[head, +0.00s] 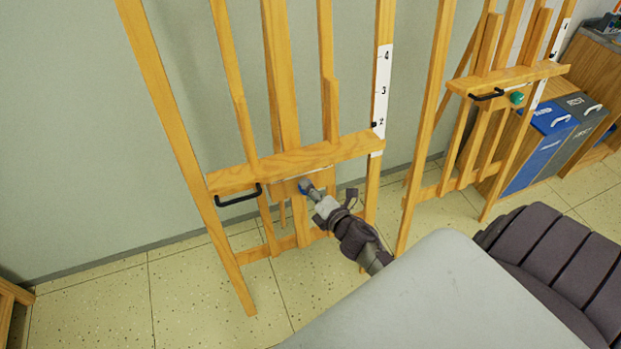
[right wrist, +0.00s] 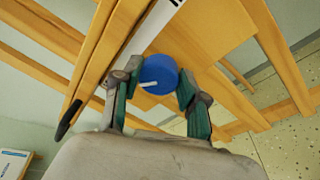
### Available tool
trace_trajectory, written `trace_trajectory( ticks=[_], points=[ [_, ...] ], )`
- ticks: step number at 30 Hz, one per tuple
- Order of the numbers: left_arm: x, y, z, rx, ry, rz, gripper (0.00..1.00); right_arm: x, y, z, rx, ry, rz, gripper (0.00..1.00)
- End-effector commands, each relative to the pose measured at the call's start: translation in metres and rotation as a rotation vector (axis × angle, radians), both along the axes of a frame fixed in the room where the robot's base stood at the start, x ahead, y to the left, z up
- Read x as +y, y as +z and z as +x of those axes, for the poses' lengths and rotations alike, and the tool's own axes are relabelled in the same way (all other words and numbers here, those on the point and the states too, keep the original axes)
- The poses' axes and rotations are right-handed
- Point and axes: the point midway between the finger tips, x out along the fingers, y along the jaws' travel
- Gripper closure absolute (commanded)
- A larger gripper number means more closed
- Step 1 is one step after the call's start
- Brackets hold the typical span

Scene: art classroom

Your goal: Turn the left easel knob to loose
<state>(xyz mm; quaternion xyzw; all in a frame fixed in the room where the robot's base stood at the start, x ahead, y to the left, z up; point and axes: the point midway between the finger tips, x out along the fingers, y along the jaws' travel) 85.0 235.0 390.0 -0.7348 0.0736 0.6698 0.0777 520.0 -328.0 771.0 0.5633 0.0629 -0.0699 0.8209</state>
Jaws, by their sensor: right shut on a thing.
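The left easel (head: 290,165) is wooden and stands against the wall in the head view. Its round blue knob (right wrist: 159,75) has a white pointer mark and sits below the easel's tray ledge. The knob shows only as a small blue patch in the head view (head: 304,187), partly behind my gripper. My right gripper (head: 312,192) reaches up to the knob from the lower right. In the right wrist view its green-padded fingers are on both sides of the knob, shut on it. My left gripper is not in view.
A black handle (head: 238,196) juts out under the left end of the ledge (head: 300,160). A second easel (head: 505,80) with a green knob (head: 517,98) stands at the right. Blue and grey bins (head: 548,130) stand beyond it.

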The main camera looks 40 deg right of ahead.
Motion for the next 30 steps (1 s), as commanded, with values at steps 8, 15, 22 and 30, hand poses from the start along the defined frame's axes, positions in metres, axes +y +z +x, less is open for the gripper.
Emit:
trace_trajectory(
  ticks=[8,15,22,30],
  points=[
    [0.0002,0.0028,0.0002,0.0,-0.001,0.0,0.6,0.0,0.0021,0.001,0.014,0.014,-0.073,0.92],
    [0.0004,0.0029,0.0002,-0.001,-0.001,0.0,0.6,0.0001,0.0019,0.0011,0.017,0.016,-0.085,0.92],
    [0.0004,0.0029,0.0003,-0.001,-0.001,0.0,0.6,0.0,0.0019,0.0011,0.017,0.016,-0.085,0.92],
    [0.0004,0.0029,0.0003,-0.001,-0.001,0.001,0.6,-0.0001,0.0011,0.0005,0.019,0.015,-0.083,0.32]
  ],
)
